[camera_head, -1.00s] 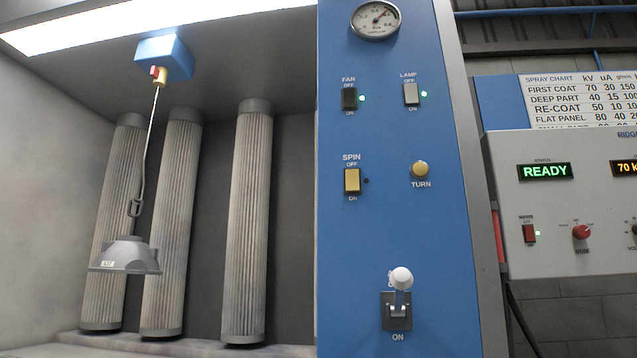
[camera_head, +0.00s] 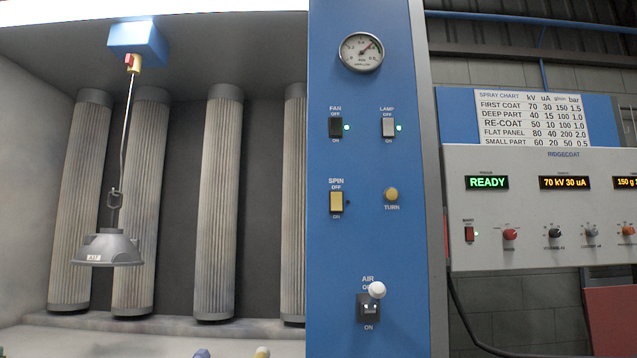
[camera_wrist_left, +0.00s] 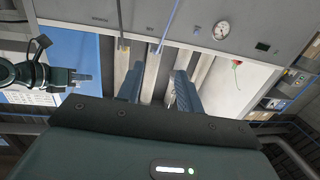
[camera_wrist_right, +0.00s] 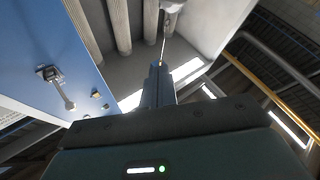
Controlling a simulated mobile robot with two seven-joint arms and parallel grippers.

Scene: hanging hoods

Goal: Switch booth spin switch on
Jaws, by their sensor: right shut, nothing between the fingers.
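The spin switch (camera_head: 336,202) is a yellow rocker on the blue control panel (camera_head: 385,250) in the head view, between the marks OFF and ON. The small indicator (camera_head: 348,202) beside it is dark. My grippers do not clearly show in the head view. My left gripper (camera_wrist_left: 158,88) is open and empty in the left wrist view, its two fingers apart. My right gripper (camera_wrist_right: 157,78) is shut and empty in the right wrist view, in front of the booth opening. The blue panel also shows at the left of that view (camera_wrist_right: 45,45), apart from the fingers.
A yellow turn button (camera_head: 391,194) and an air lever (camera_head: 376,290) share the panel. A hood (camera_head: 106,248) hangs in the booth at left. A control box (camera_head: 520,230) reading READY stands at right.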

